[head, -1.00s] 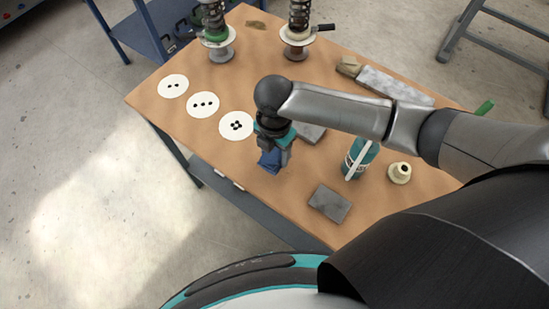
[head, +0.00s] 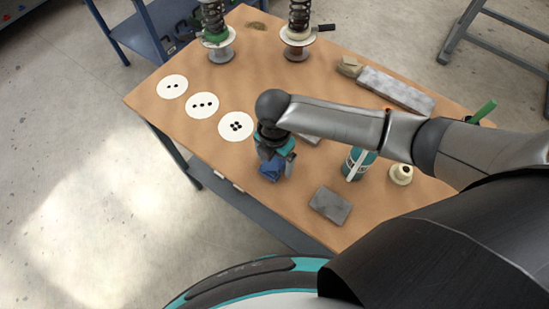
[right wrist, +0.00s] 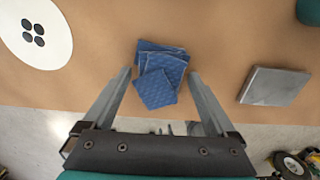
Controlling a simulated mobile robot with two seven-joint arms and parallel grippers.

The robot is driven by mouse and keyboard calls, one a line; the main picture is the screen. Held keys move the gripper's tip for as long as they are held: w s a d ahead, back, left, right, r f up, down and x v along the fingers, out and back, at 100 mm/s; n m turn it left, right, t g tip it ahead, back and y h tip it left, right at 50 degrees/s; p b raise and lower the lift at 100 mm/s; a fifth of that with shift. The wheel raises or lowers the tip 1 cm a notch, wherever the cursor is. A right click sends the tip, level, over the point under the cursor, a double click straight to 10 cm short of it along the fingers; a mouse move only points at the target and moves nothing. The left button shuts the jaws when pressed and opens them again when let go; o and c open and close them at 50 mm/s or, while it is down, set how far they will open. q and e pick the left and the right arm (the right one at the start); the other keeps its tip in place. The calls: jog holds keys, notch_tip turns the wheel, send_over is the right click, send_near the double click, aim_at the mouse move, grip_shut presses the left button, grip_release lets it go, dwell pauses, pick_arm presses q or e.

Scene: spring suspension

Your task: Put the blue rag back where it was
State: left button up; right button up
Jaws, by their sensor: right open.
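The blue rag (head: 270,172) is a small folded, patterned bundle at the table's near left edge, below the disc with several dots. My right gripper (right wrist: 159,76) is open around the rag, with a gap on both sides. In the head view the right gripper (head: 277,166) points down over the rag and partly hides it. My left gripper is not in view.
A grey plate (head: 330,204) lies to the right of the rag, with a teal can (head: 354,164) and a cream spool (head: 401,174) behind. White dotted discs (head: 236,127) line the table's left side. Two spring struts (head: 216,40) stand at the back.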

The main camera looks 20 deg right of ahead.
aim_at(274, 161)
jog(key=shift+r, duration=0.1)
notch_tip(274, 161, up, 12)
jog(key=p, duration=0.2)
jog(key=shift+p, duration=0.4)
